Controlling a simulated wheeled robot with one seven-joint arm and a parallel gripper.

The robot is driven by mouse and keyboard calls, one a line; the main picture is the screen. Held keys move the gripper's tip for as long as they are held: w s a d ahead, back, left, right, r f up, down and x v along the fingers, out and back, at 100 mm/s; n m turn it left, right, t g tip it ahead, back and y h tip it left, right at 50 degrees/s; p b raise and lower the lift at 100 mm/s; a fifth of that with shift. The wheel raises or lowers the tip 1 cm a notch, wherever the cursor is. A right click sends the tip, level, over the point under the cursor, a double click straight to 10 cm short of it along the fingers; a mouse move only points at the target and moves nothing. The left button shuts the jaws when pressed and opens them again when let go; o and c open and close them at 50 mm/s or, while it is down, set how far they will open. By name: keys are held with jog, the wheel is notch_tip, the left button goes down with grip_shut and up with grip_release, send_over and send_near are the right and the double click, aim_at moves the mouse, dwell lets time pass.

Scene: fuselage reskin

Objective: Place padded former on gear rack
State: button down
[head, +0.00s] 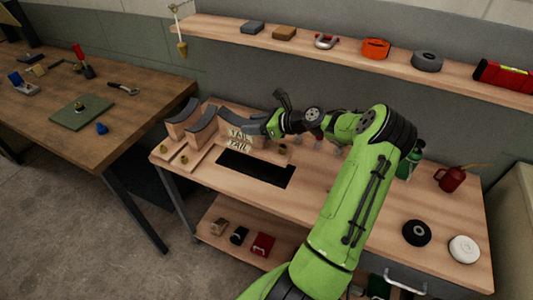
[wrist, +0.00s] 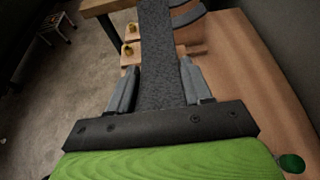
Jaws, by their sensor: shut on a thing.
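My gripper (head: 268,124) is at the back of the workbench, shut on a grey padded former (head: 238,120). In the wrist view, the former (wrist: 159,50) runs forward as a dark grey strip between the two fingers of my gripper (wrist: 160,78). A tag reading TAIL (head: 239,133) shows at the held former, just above a second TAIL tag (head: 237,145). Two similar formers (head: 182,110) (head: 202,121) stand on wooden supports to the left, probably the gear rack. I cannot tell whether the held former touches the wood below.
A dark rectangular recess (head: 255,168) lies in the workbench in front of the formers. Brass-coloured knobs (head: 183,159) sit along the left front. A shelf (head: 340,55) with tools runs above the back. A red oil can (head: 452,178) and two round discs stand at the right.

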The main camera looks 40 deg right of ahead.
aim_at(254, 146)
jog(key=f+b, duration=0.1)
jog(key=f, duration=0.3)
jog(key=f+b, duration=0.1)
jog(key=f, duration=0.4)
jog(key=shift+w+a, duration=0.15)
jog(key=shift+a, duration=0.05)
jog(key=shift+c, duration=2.4)
grip_release()
jog(key=shift+f, duration=0.15)
